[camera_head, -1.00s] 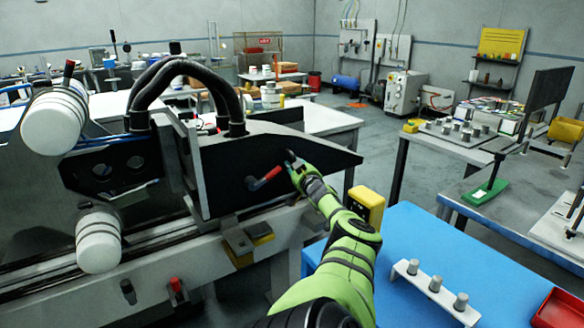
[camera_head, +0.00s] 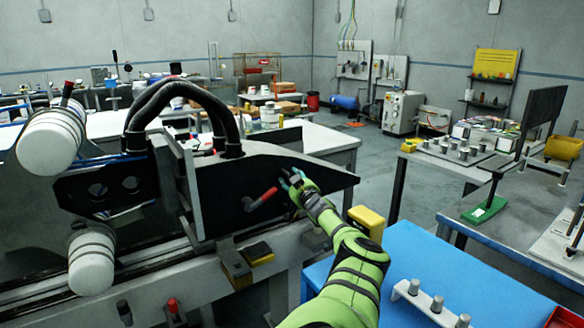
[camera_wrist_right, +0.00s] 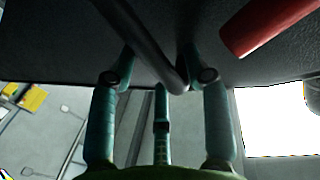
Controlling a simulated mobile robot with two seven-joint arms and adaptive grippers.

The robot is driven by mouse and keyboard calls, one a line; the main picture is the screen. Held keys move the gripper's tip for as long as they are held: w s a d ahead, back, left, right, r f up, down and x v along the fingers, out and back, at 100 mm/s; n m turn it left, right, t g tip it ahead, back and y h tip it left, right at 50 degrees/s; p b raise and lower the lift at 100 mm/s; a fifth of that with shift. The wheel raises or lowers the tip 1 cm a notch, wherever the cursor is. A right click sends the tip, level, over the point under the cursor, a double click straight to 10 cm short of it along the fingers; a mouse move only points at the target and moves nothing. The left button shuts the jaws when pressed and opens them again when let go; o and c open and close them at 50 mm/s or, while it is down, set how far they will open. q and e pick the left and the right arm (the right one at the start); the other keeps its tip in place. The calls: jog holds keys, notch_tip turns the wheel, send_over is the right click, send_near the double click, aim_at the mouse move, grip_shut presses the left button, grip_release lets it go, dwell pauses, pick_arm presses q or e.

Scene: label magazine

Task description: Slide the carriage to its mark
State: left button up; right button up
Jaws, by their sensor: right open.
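The carriage (camera_head: 225,185) looks to be the dark wedge-shaped housing on the long rail of the machine at left. A red-handled lever (camera_head: 262,195) sits on its near face, and the red grip (camera_wrist_right: 268,22) also shows in the right wrist view. My right gripper (camera_head: 291,178) is at that face, just right of the lever. In the wrist view its teal fingers (camera_wrist_right: 163,85) are spread, with a dark bent bar (camera_wrist_right: 150,45) between them. I cannot tell whether they touch the bar. No mark is clearly identifiable. My left gripper is out of view.
A yellow block (camera_head: 366,222) stands right of the carriage near my forearm. The blue table (camera_head: 440,265) holds a white rack with grey pegs (camera_head: 430,302). Black cables (camera_head: 175,75) arch over the carriage. The grey floor (camera_head: 385,150) beyond is open.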

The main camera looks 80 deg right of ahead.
aim_at(292, 159)
notch_tip(292, 159, up, 8)
jog(key=shift+f, duration=0.2)
